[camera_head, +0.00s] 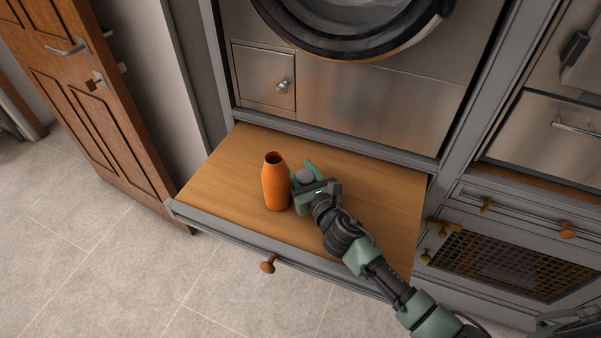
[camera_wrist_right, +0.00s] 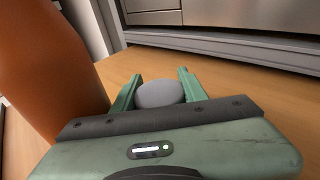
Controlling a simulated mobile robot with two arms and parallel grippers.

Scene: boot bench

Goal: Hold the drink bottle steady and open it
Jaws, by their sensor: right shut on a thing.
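The orange drink bottle (camera_head: 275,184) stands upright on the wooden pull-out board, and its top is an open, dark mouth. In the right wrist view the bottle (camera_wrist_right: 45,65) fills the left side, close beside the gripper. My right gripper (camera_head: 304,175) is just right of the bottle, low over the board. Its green fingers are shut on a round grey cap (camera_wrist_right: 160,94), which also shows in the head view (camera_head: 305,177). I cannot tell whether the cap touches the board. My left gripper is not in view.
The wooden board (camera_head: 225,185) is otherwise clear, with a grey front edge and a knob (camera_head: 267,264). A front-loading machine (camera_head: 385,95) stands behind it. A brown panelled door (camera_head: 95,110) is at the left. A drawer and mesh-front cabinet (camera_head: 500,262) are at the right.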

